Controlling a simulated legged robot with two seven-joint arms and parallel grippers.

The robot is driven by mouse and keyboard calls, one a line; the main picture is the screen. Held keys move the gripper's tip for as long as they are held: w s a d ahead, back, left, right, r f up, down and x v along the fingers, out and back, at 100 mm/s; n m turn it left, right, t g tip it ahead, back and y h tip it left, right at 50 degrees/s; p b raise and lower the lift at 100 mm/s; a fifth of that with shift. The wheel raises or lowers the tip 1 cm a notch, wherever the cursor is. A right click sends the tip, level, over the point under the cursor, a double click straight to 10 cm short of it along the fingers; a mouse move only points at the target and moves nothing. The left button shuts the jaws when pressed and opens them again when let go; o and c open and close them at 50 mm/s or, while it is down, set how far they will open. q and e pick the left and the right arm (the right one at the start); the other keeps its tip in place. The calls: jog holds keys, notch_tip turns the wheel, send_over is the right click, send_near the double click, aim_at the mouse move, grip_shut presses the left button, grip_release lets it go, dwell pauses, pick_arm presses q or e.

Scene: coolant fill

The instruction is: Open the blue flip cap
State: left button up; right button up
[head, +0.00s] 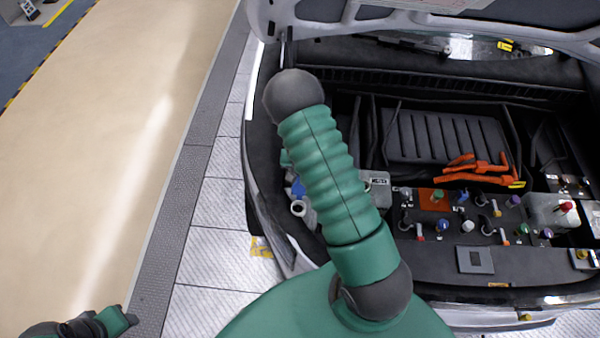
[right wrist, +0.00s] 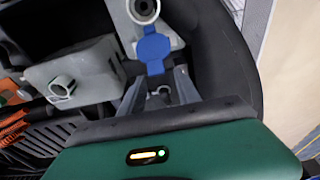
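The blue flip cap (right wrist: 153,46) stands swung back beside a pale round filler neck (right wrist: 143,9), whose dark opening is uncovered. In the head view the blue cap (head: 298,188) and the neck (head: 297,208) show at the left edge of the engine bay. My right gripper (right wrist: 160,76) has its two grey fingers apart, with the cap's lower end at or between their tips. I cannot tell whether they touch it. In the head view my right arm hides this gripper. Part of my left arm's end (head: 112,321) shows at the bottom left; its fingers are unclear.
The raised hood (head: 380,22) hangs above. The floor at left is clear.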

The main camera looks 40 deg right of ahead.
aim_at(299, 188)
jog(key=shift+o, duration=0.3)
jog(key=shift+f, duration=0.1)
jog(key=shift+s, duration=0.1)
jog(key=shift+r, duration=0.4)
notch_tip(299, 188, up, 16)
jog(key=s+a+b, duration=0.1)
jog(key=a, duration=0.1)
jog(key=shift+s+a+f+b, duration=0.15)
jog(key=shift+s+b, duration=0.2)
jog(key=shift+s, duration=0.05)
jog(key=shift+f, duration=0.1)
